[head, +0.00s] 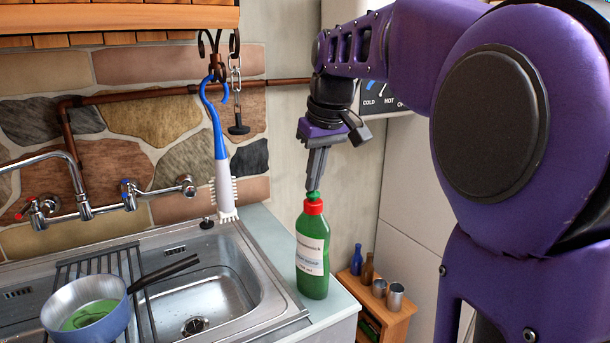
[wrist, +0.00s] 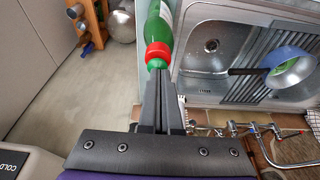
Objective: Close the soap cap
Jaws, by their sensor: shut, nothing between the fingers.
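The green soap bottle (head: 312,262) stands upright on the counter to the right of the sink, with a white label. Its red collar (head: 314,207) is topped by a small green cap (head: 314,196). In the wrist view the bottle (wrist: 160,18) shows its red collar (wrist: 158,52) and green cap (wrist: 157,65) at the fingertips. My gripper (head: 313,188) points down directly above the cap, its fingers shut with nothing between them. The fingertips (wrist: 160,72) appear to be at or touching the cap; I cannot tell if there is a small gap.
The sink (head: 228,262) lies left of the bottle, with a pan (head: 85,300) on a rack. A blue-handled brush (head: 222,150) hangs behind. A low wooden shelf (head: 398,318) with small bottles and cups stands to the right. The bottle is near the counter's right edge.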

